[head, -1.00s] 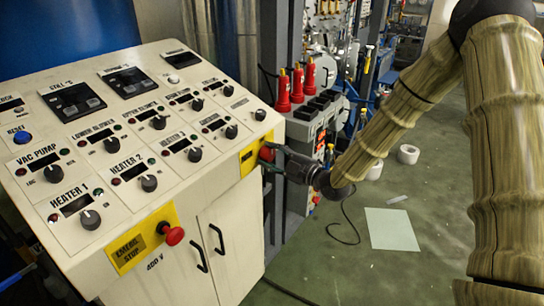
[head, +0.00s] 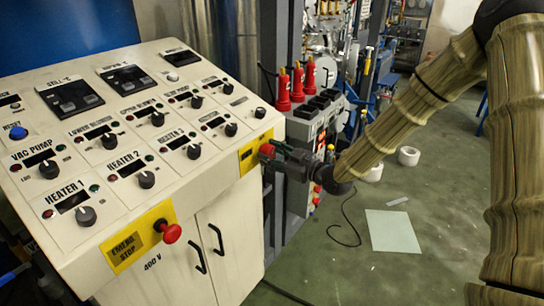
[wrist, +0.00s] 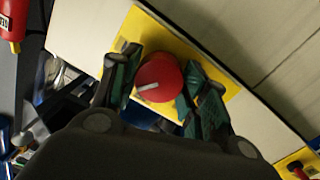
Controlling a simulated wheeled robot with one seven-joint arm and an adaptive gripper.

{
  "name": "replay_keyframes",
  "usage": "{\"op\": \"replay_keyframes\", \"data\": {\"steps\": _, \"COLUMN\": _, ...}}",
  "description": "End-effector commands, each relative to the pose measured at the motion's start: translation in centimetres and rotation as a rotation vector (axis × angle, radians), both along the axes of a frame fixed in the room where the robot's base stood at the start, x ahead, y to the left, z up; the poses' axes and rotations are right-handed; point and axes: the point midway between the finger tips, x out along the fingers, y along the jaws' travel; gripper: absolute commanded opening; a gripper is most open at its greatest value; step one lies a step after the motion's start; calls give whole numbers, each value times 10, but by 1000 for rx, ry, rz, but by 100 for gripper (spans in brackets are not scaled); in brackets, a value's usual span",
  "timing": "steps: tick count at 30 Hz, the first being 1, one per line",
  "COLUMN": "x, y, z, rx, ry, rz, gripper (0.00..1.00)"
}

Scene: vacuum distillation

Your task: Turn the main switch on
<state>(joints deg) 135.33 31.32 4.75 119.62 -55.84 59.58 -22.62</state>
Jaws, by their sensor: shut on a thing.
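The main switch is a round red knob with a white mark, set on a yellow plate on the right side of the control console's front; its knob (wrist: 159,78) fills the middle of the wrist view. In the head view the red knob (head: 266,150) shows just at my fingertips. My gripper (head: 275,152) reaches in from the right and is shut on the knob, one finger on each side, as the wrist view also shows (wrist: 160,88). The white mark on the knob lies nearly level in the wrist view. The fingers hide part of the knob's sides.
The white console (head: 150,215) carries several black dials. A red emergency stop button (head: 171,233) sits on a yellow plate further left. Red-handled items (head: 297,85) stand on a grey unit behind my gripper. Paper (head: 392,230), tape rolls and a cable lie on the floor.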

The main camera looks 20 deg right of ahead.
Motion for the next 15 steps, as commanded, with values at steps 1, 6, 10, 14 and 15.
{"op": "replay_keyframes", "data": {"steps": 1, "x": 0, "y": 0, "z": 1, "rx": 36, "ry": 26, "rz": 0, "gripper": 21}}
{"op": "replay_keyframes", "data": {"steps": 6, "x": 1, "y": -1, "z": 1, "rx": 164, "ry": 125, "rz": -2, "gripper": 21}}
{"op": "replay_keyframes", "data": {"steps": 10, "x": 1, "y": -1, "z": 2, "rx": 262, "ry": 200, "rz": -2, "gripper": 21}}
{"op": "replay_keyframes", "data": {"steps": 14, "x": 1, "y": -1, "z": 3, "rx": 359, "ry": 275, "rz": -2, "gripper": 21}}
{"op": "replay_keyframes", "data": {"steps": 15, "x": 1, "y": -2, "z": 2, "rx": 388, "ry": 298, "rz": -3, "gripper": 21}}
